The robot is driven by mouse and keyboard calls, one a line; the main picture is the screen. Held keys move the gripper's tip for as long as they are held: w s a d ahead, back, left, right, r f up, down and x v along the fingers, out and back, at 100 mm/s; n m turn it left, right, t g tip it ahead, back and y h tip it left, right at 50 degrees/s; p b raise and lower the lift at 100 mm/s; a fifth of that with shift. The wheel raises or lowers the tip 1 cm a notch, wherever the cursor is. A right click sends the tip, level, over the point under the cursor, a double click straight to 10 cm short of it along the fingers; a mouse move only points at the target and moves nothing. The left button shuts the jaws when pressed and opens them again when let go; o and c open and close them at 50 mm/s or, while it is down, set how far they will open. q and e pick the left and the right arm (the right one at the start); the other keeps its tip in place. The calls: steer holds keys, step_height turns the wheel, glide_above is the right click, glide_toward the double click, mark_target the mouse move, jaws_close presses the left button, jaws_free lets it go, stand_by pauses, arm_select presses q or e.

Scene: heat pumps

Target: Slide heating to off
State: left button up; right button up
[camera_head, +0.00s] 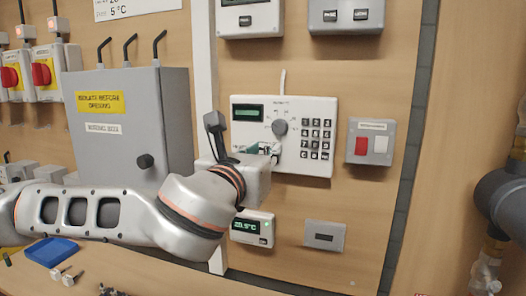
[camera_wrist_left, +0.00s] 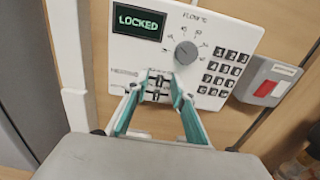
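The white control panel (camera_head: 312,107) is on the wooden wall; in the left wrist view (camera_wrist_left: 222,32) its green display (camera_wrist_left: 138,22) reads "LOCKED". Its lower left part carries two short horizontal slider tracks with dark knobs, an upper one (camera_wrist_left: 159,78) and a lower one (camera_wrist_left: 157,96). Their labels are too small to read. My left gripper (camera_head: 268,149) is in front of these sliders. In the left wrist view its two teal fingers (camera_wrist_left: 157,86) are apart, one on each side of the sliders. I cannot tell whether they touch a knob. My right gripper is not in view.
The panel also has a round dial (camera_wrist_left: 186,53) and a dark keypad (camera_wrist_left: 222,72). A red and white switch box (camera_head: 371,142) is at its right, a 29.9°C display (camera_head: 252,228) below. A grey cabinet (camera_head: 132,124) stands left, a blue tray (camera_head: 51,252) lower left.

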arm_select(q)
jaws_close()
steer(key=shift+a, duration=0.1)
steer(key=shift+w+a, duration=0.3)
steer(key=shift+a, duration=0.55)
steer(key=shift+c, duration=1)
jaws_free()
steer(key=shift+o, duration=1)
steer(key=shift+a, duration=0.15)
